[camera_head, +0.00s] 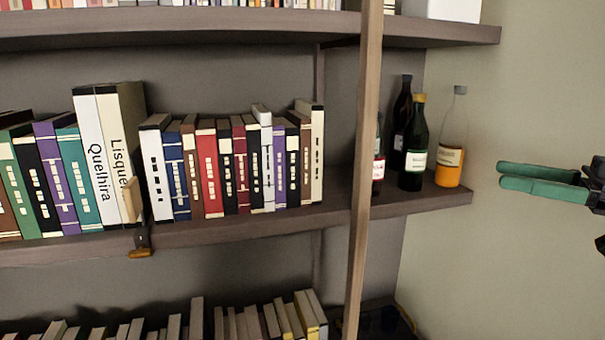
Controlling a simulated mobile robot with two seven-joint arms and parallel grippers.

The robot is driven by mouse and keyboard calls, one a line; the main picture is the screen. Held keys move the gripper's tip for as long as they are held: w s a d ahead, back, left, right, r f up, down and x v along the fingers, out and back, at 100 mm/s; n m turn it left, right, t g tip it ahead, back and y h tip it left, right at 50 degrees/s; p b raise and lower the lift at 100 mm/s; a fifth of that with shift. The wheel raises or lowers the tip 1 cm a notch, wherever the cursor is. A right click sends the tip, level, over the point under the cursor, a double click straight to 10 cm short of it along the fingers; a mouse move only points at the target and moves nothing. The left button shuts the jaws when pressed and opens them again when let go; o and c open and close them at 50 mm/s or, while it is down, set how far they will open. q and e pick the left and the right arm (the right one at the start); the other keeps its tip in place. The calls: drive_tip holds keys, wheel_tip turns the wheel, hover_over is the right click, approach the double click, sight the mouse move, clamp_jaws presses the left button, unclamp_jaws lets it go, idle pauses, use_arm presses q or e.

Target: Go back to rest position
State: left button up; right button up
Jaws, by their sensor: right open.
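My right gripper (501,175) is at the right side of the head view, in front of the plain wall. Its two green fingers point left and are slightly apart, with nothing between them. It is to the right of the shelf end and the bottles, touching nothing that I can see. The arm behind it is mostly cut off by the right edge of the picture. My left gripper is not in view.
A dark wooden bookshelf (240,232) holds upright books, including two thick white ones (96,160). Bottles, one with orange liquid (450,140), stand at its right end. A wooden upright (362,190) crosses in front. The wall (520,270) side is clear.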

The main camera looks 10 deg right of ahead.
drive_tip(key=w+a+f+m+t+p, duration=0.1)
drive_tip(key=w+a+f, duration=0.2)
drive_tip(key=f, duration=0.4)
drive_tip(key=w+a+f+h+p, duration=0.1)
drive_tip(key=w+a+f, duration=0.2)
drive_tip(key=f, duration=0.3)
drive_tip(key=w+a+f+m+t+p, duration=0.1)
drive_tip(key=w+a+f, duration=0.25)
drive_tip(key=f, duration=0.35)
drive_tip(key=s+a+f+m+t+h+p, duration=0.1)
drive_tip(key=s+a+f+m+h, duration=0.15)
drive_tip(key=f, duration=0.45)
drive_tip(key=s+a+f+m+h+p, duration=0.1)
drive_tip(key=a+f+h, duration=0.15)
drive_tip(key=f, duration=0.45)
use_arm(q)
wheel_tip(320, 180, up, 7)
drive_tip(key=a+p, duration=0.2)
drive_tip(key=p, duration=0.1)
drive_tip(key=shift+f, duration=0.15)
use_arm(e)
drive_tip(key=s+a+f+m+g+h, duration=0.1)
drive_tip(key=s+a+f+g+h, duration=0.1)
drive_tip(key=s+f, duration=0.6)
drive_tip(key=s+a+f+m+g+h, duration=0.1)
drive_tip(key=s+a+f+g+h, duration=0.2)
drive_tip(key=s+f, duration=0.6)
drive_tip(key=shift+s+a+m+h, duration=0.35)
drive_tip(key=shift+s+a+h, duration=0.05)
drive_tip(key=shift+s+a, duration=0.35)
